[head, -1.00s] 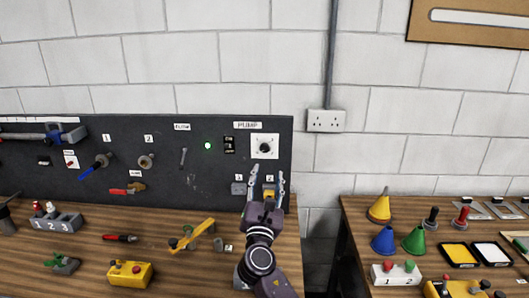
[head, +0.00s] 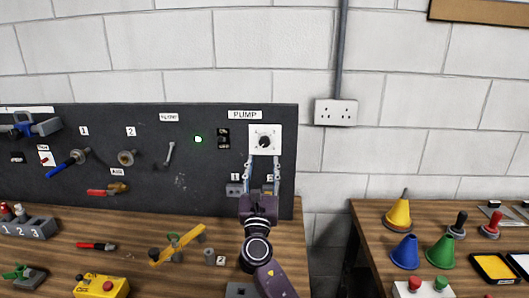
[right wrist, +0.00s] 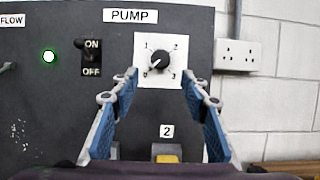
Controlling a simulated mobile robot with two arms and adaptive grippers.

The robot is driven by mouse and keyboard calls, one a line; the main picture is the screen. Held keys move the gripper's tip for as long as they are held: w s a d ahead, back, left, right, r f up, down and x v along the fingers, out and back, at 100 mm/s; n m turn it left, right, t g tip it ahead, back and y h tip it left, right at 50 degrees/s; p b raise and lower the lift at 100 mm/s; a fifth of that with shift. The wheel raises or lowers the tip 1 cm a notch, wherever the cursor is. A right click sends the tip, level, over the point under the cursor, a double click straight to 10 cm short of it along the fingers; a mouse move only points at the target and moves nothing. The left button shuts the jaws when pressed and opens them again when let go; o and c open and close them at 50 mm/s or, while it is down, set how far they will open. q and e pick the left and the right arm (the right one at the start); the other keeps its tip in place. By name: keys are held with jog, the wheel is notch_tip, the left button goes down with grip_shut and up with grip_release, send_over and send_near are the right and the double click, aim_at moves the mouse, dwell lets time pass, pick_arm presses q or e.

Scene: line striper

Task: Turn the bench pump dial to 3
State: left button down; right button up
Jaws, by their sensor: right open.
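The pump dial is a black round knob (head: 264,142) on a white square plate (head: 264,131) below the PUMP label. In the right wrist view the dial (right wrist: 160,61) has 1, 2, 3 and a partly readable 0 around it, and its white pointer mark is aimed at the lower left, toward the 0. My right gripper (head: 262,164) is open and empty, its fingers pointing at the panel just below the knob. In the right wrist view its fingertips (right wrist: 158,82) stand to either side of and slightly below the dial, apart from it. My left gripper is not in view.
Left of the dial are an ON/OFF switch (right wrist: 90,57) and a lit green lamp (head: 198,139). Numbered blocks, one with a yellow top (right wrist: 167,158), sit below the dial. A wall socket (head: 335,112) is to the right. Tools lie on the wooden bench (head: 140,262).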

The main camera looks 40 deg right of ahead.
aim_at(264, 145)
jog(key=p+x, duration=0.1)
jog(key=x, duration=0.5)
jog(key=shift+w+d+r, duration=0.1)
jog(key=shift+r, duration=0.15)
jog(key=shift+r, duration=0.1)
grip_shut()
